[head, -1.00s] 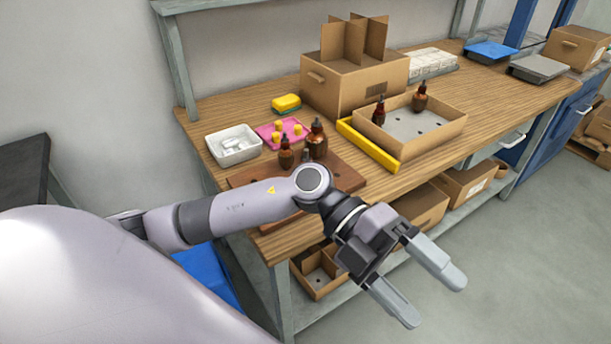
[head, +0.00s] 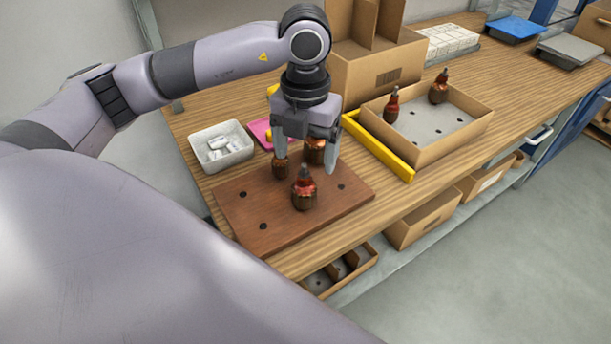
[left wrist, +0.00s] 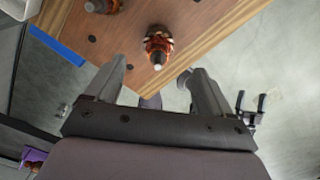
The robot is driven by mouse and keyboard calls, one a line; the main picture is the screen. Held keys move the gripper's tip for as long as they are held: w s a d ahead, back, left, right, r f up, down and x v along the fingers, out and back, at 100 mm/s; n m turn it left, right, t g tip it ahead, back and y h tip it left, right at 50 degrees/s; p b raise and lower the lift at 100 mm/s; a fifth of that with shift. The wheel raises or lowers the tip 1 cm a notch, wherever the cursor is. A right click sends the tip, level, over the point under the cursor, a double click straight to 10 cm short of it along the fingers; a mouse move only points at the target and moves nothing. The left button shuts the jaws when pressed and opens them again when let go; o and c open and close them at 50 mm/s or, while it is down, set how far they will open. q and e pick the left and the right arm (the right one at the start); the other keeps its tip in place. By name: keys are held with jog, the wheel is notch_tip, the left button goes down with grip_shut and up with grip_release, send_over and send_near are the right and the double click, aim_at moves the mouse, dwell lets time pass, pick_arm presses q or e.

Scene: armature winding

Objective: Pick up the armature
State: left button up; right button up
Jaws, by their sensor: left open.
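My left gripper (head: 306,163) points down over the brown wooden board (head: 245,212), its two fingers apart with nothing held between them. An armature with copper windings and a dark shaft (head: 304,193) stands upright on the board in front of the fingers. Two more armatures, one on the left (head: 280,173) and one on the right (head: 315,150), stand behind and are partly hidden by the fingers. In the left wrist view an armature (left wrist: 158,45) shows beyond the open fingertips (left wrist: 158,69), apart from them. Another armature (left wrist: 103,5) is cut by the top edge. My right gripper is out of view.
A cardboard tray (head: 455,142) holds two armatures, with a yellow strip (head: 378,146) along its near left side. A white bin (head: 222,146) and a partly hidden pink mat (head: 261,132) lie behind the board. A divided cardboard box (head: 385,62) stands at the back.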

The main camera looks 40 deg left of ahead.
aim_at(304, 173)
pick_arm(q)
jog(key=shift+s+f+p, duration=0.1)
jog(key=shift+f+p, duration=0.5)
jog(key=shift+f, duration=2.9)
jog(key=shift+a, duration=0.1)
jog(key=c, duration=1.4)
jog(key=shift+r, duration=0.1)
